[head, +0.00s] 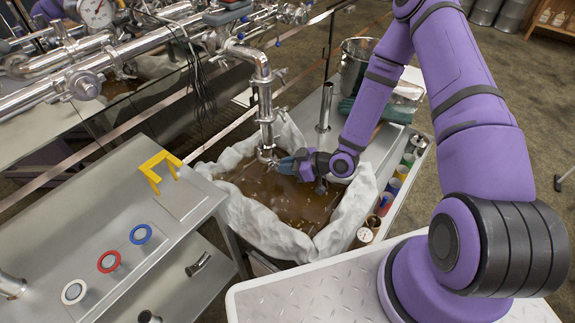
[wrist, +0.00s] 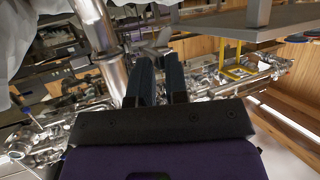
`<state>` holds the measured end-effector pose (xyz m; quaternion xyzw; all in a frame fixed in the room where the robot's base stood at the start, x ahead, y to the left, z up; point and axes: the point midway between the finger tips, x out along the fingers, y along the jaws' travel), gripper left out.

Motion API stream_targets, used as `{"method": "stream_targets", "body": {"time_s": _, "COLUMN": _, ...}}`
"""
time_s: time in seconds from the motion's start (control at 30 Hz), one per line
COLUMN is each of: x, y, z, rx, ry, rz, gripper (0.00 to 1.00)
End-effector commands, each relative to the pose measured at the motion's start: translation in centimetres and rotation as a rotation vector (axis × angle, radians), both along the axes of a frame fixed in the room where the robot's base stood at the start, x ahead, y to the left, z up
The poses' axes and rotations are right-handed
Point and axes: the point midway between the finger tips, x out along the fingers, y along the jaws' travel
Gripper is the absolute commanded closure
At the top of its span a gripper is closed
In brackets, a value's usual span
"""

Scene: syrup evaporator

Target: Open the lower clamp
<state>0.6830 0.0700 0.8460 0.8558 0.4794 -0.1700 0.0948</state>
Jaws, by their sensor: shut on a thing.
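The lower clamp (head: 267,153) sits near the bottom of the vertical steel pipe (head: 264,95), just above the brown liquid. My gripper (head: 285,165) reaches in from the right, low over the liquid, with its fingertips at the clamp. In the wrist view the two dark ribbed fingers (wrist: 158,62) are close together beside the shiny pipe (wrist: 112,72). They are shut on a small metal part of the clamp (wrist: 158,42) at their tips. The fingers hide most of that part, so I cannot tell whether the clamp is open.
A vat lined with white cloth (head: 345,215) holds the brown liquid (head: 265,192) under my gripper. A metal bench (head: 185,235) at left carries a yellow bracket (head: 158,168) and white, red and blue rings. Several small jars line the vat's right side. A steel bucket (head: 355,65) stands behind.

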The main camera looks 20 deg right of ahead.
Motion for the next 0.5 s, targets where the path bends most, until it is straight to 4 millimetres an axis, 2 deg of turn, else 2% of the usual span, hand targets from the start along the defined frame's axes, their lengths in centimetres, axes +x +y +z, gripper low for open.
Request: {"method": "stream_targets", "body": {"time_s": 0.5, "x": -1.1, "y": 2.3, "z": 0.0, "rx": 0.0, "ry": 0.0, "rz": 0.006, "gripper": 1.0}}
